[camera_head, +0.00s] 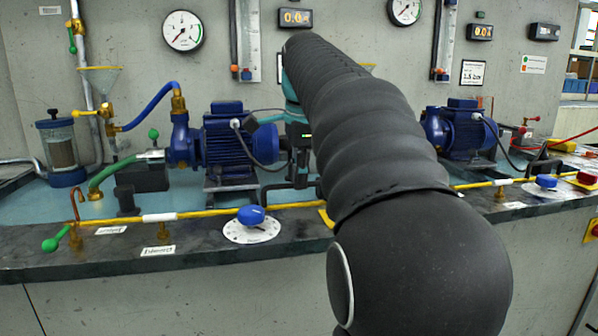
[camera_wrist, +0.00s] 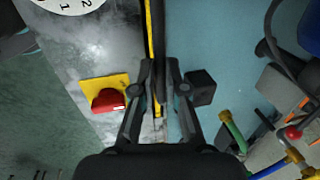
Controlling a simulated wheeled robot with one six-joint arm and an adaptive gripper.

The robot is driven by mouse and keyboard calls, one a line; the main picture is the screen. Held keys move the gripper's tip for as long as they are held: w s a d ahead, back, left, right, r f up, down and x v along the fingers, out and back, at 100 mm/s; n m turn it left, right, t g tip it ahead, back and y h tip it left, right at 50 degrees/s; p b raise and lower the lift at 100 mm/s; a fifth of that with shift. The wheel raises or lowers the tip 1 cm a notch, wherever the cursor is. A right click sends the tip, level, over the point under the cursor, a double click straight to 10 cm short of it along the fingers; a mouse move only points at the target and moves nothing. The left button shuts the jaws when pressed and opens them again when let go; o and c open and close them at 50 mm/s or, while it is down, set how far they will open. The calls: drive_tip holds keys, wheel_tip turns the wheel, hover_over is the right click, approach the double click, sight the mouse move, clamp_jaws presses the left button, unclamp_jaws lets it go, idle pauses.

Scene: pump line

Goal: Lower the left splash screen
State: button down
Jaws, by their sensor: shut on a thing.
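My gripper (camera_wrist: 158,82) is shut on a thin dark piece between its fingertips, close beside the yellow pipe (camera_wrist: 149,30) along the bench front. The piece seems to be part of the left splash screen, but its panel is clear or hidden and I cannot make out its outline or tilt. In the head view, my gripper (camera_head: 293,180) is mostly hidden behind my dark arm, just right of the left blue pump (camera_head: 228,140).
A red knob (camera_wrist: 108,101) on a yellow plate lies left of my fingers in the wrist view, and a black block (camera_wrist: 200,88) stands to their right. A blue knob (camera_head: 251,215) sits on a white dial at the bench front. A second blue pump (camera_head: 465,130) stands at right.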

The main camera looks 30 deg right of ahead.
drive_tip(key=shift+f, duration=0.3)
drive_tip(key=c, duration=1.2)
unclamp_jaws()
drive_tip(key=shift+r, duration=0.1)
drive_tip(key=v, duration=0.7)
drive_tip(key=shift+r, duration=0.25)
drive_tip(key=shift+w, duration=0.1)
drive_tip(key=shift+c, duration=0.2)
